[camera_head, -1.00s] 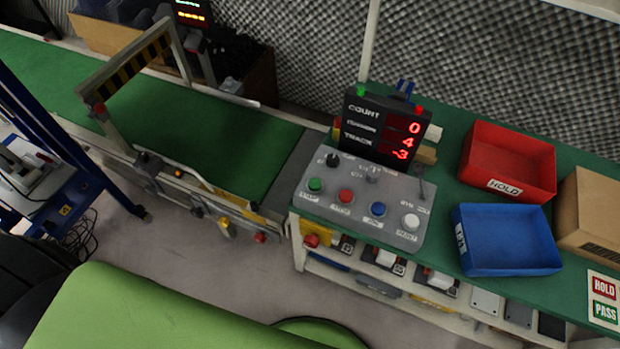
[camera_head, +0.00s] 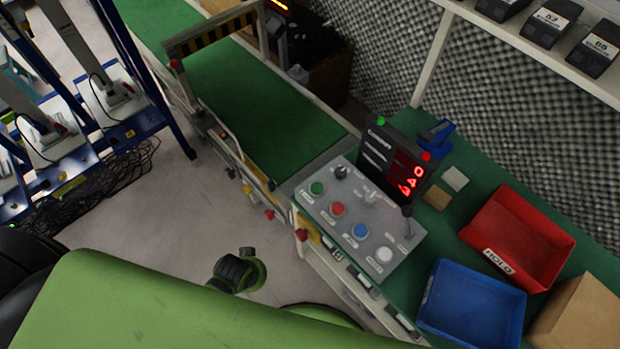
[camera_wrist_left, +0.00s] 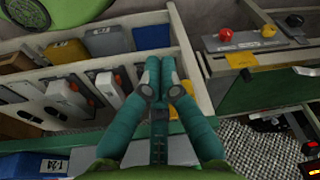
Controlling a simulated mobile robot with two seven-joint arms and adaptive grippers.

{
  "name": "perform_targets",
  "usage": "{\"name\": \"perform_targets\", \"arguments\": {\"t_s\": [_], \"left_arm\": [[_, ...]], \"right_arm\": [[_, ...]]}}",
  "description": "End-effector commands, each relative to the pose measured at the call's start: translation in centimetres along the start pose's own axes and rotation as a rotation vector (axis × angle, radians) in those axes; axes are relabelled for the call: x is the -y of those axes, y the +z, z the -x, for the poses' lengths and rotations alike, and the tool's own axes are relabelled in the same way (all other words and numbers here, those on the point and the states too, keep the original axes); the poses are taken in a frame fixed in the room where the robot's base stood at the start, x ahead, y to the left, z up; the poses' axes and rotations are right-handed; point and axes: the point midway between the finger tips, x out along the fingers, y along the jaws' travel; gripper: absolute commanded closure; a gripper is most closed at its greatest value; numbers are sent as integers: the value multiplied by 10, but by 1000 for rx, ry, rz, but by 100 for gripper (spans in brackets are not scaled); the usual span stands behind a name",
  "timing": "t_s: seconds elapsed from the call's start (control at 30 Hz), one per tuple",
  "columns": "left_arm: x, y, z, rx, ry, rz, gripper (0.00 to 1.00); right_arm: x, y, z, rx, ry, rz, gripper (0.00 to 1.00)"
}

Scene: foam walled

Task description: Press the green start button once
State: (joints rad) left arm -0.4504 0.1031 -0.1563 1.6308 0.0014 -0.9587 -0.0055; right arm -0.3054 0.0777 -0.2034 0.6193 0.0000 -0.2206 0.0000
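The green start button (camera_head: 316,188) sits at the left end of the sloped grey control panel (camera_head: 345,225), beside red, blue and white buttons in a row. Nothing touches it in the head view. My left gripper (camera_wrist_left: 160,72) shows in the left wrist view with its two teal fingers converging, tips almost together and nothing between them. Behind the fingers are shelf compartments; I cannot make out the green button there. In the head view, a dark green piece of my arm (camera_head: 238,272) is low over the floor, left of the panel. My right gripper is not in view.
A display (camera_head: 394,160) with red digits stands behind the panel. A red tray (camera_head: 520,235) and a blue tray (camera_head: 470,305) lie to the right. A red knob (camera_head: 301,235) projects from the bench front. The green conveyor (camera_head: 260,110) extends up and left.

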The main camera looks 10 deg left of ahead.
Motion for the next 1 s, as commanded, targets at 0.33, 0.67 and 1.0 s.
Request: {"name": "perform_targets", "arguments": {"t_s": [0.33, 0.67, 1.0], "left_arm": [[-1, -84, 151, -112, 19, -97, 100], [-31, -200, 181, -385, 57, -583, 100], [-37, -287, 146, -603, -44, -959, 100]], "right_arm": [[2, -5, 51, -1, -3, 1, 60], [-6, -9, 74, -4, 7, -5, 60], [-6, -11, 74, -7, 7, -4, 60]]}}
